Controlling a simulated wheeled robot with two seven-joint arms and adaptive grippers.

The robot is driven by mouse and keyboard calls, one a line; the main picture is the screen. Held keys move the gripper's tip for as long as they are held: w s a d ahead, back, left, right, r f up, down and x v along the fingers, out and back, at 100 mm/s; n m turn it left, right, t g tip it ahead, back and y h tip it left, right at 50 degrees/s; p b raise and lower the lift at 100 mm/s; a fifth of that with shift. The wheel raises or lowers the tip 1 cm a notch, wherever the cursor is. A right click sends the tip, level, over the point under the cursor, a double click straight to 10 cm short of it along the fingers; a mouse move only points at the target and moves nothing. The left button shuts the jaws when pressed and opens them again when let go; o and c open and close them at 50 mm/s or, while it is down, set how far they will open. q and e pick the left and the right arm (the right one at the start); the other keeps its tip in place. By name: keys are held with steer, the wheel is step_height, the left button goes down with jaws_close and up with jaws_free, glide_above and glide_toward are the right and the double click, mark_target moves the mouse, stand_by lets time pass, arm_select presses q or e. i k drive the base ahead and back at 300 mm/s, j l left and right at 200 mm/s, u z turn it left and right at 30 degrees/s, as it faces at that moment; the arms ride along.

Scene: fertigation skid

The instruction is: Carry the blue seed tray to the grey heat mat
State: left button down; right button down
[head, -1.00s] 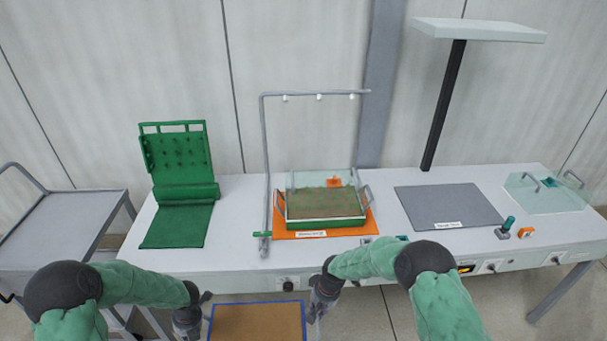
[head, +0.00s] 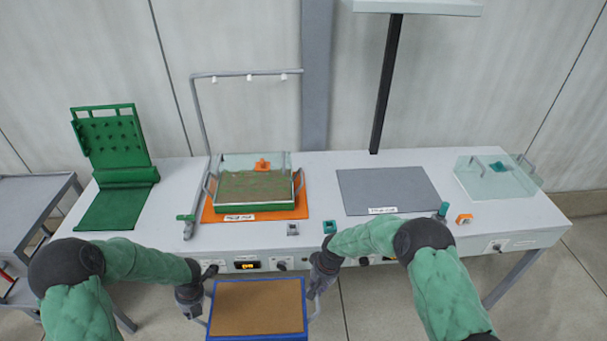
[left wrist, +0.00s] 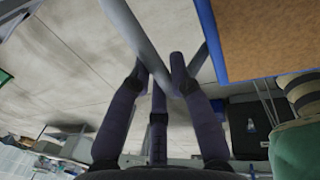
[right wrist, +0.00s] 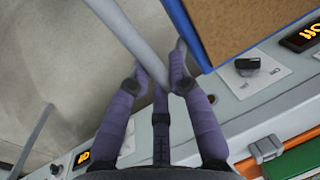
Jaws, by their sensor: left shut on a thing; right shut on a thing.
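The blue seed tray (head: 258,336), filled with brown soil, hangs level in front of the bench in the head view. My left gripper (head: 197,308) is shut on its left grey handle, and my right gripper (head: 316,286) on its right handle. In the left wrist view the fingers (left wrist: 160,82) close around a grey bar beside the blue rim (left wrist: 210,40). In the right wrist view the fingers (right wrist: 163,75) close around the other bar. The grey heat mat (head: 387,190) lies bare on the bench, behind and to the right of the tray.
On the bench (head: 320,215), a green tray (head: 250,209) stands on an orange mat (head: 210,213) under a pipe frame. A clear lid (head: 492,180) sits at the right. A teal knob (head: 442,211) and orange piece (head: 464,218) lie near the grey mat. A black post (head: 385,90) rises behind it.

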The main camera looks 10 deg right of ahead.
mark_target(388, 188)
steer(key=k+l, duration=0.1)
steer(key=l, duration=1.8)
steer(key=k+l, duration=0.15)
steer(key=l, duration=0.75)
